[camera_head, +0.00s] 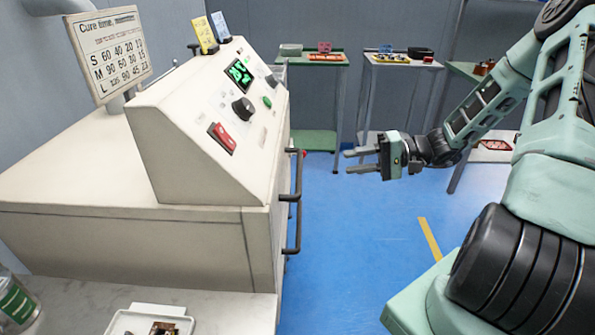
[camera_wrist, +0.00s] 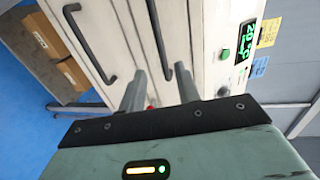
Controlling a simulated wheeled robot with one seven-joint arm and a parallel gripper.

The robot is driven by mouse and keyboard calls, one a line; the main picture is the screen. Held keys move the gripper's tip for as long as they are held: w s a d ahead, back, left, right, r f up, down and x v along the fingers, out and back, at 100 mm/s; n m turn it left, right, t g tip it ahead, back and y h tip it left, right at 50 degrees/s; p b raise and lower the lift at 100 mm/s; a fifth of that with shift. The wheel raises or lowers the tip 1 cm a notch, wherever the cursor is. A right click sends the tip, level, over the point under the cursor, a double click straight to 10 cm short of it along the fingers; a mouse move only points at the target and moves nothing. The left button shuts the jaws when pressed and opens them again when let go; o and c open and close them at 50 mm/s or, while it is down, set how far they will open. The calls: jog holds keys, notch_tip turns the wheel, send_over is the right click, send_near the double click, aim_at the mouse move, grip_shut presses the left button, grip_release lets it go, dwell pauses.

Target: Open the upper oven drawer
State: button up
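The cream oven (camera_head: 200,130) stands at the left in the head view, with its drawer front facing right. The dark upper drawer handle (camera_head: 299,174) sits above the lower handle (camera_head: 298,228) on that front. In the wrist view, which is turned sideways, the upper handle (camera_wrist: 157,35) is nearer the control panel and the lower handle (camera_wrist: 88,45) is to its left. My gripper (camera_head: 347,161) is open and empty, its fingers pointing at the front with a clear gap. In the wrist view the upper handle's near end appears between the fingertips (camera_wrist: 154,76). The drawers look shut.
The oven's control panel (camera_wrist: 235,45) is beside the upper drawer. A cure-time sign (camera_head: 110,52) stands on top. Cardboard boxes (camera_wrist: 47,37) sit on a low shelf. Several small tables, one green-topped (camera_head: 310,59), stand at the back. Blue floor (camera_head: 350,230) is clear before the oven.

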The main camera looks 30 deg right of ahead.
aim_at(299, 167)
jog(key=x, duration=1.4)
jog(key=shift+a, duration=0.15)
grip_shut()
